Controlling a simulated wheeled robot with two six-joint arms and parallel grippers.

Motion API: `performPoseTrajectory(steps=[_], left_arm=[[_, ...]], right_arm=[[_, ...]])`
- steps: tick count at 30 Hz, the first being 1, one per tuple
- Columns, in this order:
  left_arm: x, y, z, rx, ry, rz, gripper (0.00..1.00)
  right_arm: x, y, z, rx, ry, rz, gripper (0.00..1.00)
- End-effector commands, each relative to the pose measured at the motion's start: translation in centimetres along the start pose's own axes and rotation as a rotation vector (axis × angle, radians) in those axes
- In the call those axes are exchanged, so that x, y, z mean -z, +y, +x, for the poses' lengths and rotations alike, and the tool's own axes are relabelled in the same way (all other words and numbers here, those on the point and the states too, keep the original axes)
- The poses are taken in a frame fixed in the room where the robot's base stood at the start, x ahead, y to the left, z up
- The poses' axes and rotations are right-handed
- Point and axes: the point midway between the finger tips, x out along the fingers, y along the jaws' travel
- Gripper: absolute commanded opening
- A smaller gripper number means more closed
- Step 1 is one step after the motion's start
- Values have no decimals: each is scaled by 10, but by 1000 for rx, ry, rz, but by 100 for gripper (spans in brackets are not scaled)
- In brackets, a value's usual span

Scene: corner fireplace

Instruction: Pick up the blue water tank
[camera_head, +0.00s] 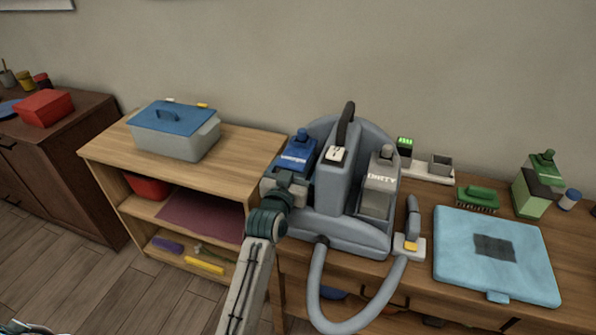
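The blue water tank (298,154) with a darker cap sits upright at the left side of a grey-blue cleaning machine (335,190). My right gripper (286,181) is in front of the tank's lower part and hides it. Whether its fingers touch the tank or are closed on it cannot be seen. A small part of my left arm shows at the bottom left corner, and its gripper is not visible.
A grey dirty-water tank (381,175) sits right of the machine's middle. Its hose (318,285) loops over the table's front edge. A shelf (240,150) with a lidded bin stands left.

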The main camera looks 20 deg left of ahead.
Motion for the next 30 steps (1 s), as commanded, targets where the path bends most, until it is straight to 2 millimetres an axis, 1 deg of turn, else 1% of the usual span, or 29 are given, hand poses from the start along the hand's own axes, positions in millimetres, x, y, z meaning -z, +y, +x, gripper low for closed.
performPoseTrajectory(steps=[5,6,8,9,16,25,30], left_arm=[[0,0,0,0,0,0,89],[0,0,0,0,0,0,87],[0,0,0,0,0,0,75],[0,0,0,0,0,0,68],[0,0,0,0,-1,-1,23],[3,0,0,0,4,-1,23],[16,0,1,0,7,-1,23]], right_arm=[[0,0,0,0,1,0,36],[0,0,0,0,1,0,36],[0,0,0,0,1,0,36],[0,0,0,0,1,0,36],[0,0,0,0,0,0,36],[0,-1,0,1,0,0,36],[1,-1,1,1,0,0,36]])
